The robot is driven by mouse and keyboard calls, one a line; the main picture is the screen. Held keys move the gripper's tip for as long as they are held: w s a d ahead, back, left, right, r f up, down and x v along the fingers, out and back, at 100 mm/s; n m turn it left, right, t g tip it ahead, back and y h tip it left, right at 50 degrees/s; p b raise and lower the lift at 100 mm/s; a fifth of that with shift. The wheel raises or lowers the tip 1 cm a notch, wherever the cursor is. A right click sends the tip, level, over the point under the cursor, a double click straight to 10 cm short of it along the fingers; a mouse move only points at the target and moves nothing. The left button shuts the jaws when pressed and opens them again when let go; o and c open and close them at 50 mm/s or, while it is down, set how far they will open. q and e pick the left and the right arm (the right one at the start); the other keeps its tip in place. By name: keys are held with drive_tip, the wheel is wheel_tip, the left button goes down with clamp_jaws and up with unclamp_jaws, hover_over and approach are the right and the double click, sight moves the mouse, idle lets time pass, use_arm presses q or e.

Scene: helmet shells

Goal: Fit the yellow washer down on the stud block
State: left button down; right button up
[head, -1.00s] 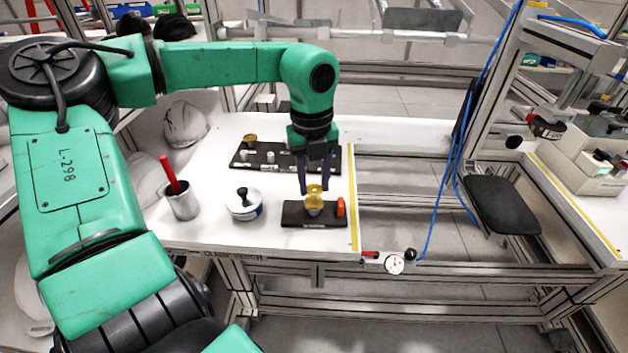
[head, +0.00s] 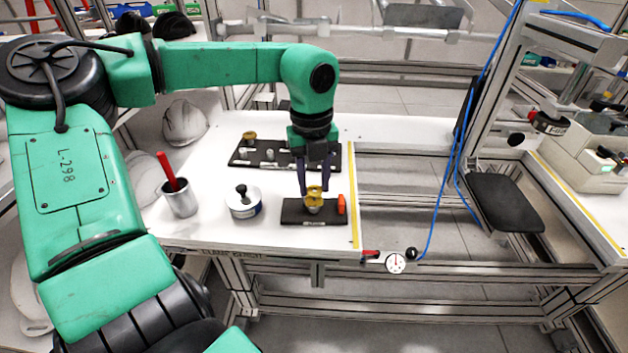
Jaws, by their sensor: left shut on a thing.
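The yellow washer (head: 314,190) is between the fingertips of my left gripper (head: 314,188), which is shut on it. The gripper points down from above. The stud block (head: 296,213) is a dark flat block near the front right corner of the white table. A pale stud stands on it, directly below the washer and partly hidden by yellow. I cannot tell whether the washer touches the stud. An orange piece (head: 341,204) stands at the block's right end. My right gripper is not in view.
A dark rack (head: 285,160) with several small parts, one yellow, lies behind the block. A round white tin with a black knob (head: 243,203) and a metal cup with a red-handled tool (head: 180,199) stand to the left. A yellow strip (head: 354,200) marks the table's right edge.

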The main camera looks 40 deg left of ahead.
use_arm(q)
drive_tip(key=shift+f+b, duration=0.9)
drive_tip(key=shift+f, duration=0.25)
drive_tip(key=shift+r, duration=0.15)
drive_tip(key=shift+r+p, duration=0.95)
drive_tip(key=shift+r, duration=0.25)
drive_tip(key=shift+b, duration=0.3)
idle(0.5)
drive_tip(key=shift+f, duration=0.15)
drive_tip(key=shift+f+b, duration=0.35)
drive_tip(key=shift+b, duration=0.05)
drive_tip(key=shift+f+b, duration=0.75)
drive_tip(key=shift+f, duration=0.05)
drive_tip(key=shift+c, duration=2)
unclamp_jaws()
